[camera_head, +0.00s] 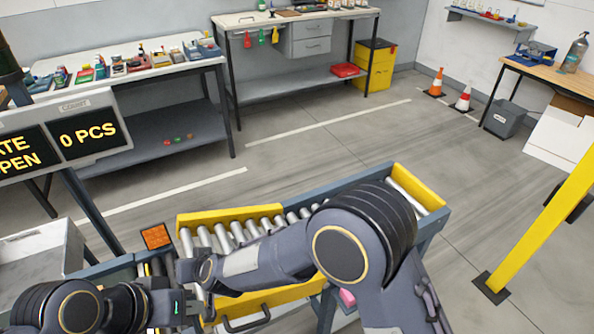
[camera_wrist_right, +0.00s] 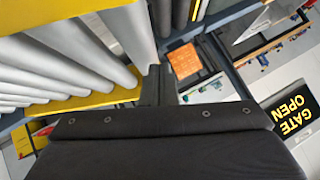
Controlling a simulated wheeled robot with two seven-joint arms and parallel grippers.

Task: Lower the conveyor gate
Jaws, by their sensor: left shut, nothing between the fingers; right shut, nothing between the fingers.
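A roller conveyor section with yellow side rails (camera_head: 228,215) and grey rollers crosses the lower middle of the head view. A dark handle (camera_head: 245,323) shows on its near yellow side. I cannot tell which part is the hinged gate. The sign (camera_head: 55,140) reads partly "PEN" and "0 PCS"; in the right wrist view the sign (camera_wrist_right: 291,113) reads "GATE OPEN". My left gripper (camera_head: 180,306) is shut and empty at the conveyor's left end. My right arm crosses above the rollers and hides part of them. My right gripper (camera_wrist_right: 160,88) is shut and empty beside the rollers.
An orange square panel (camera_head: 156,237) sits at the conveyor's left end; it also shows in the right wrist view (camera_wrist_right: 184,61). A yellow post (camera_head: 540,232) stands at right. Workbenches (camera_head: 135,72) line the back. Open floor (camera_head: 340,140) lies beyond the conveyor.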

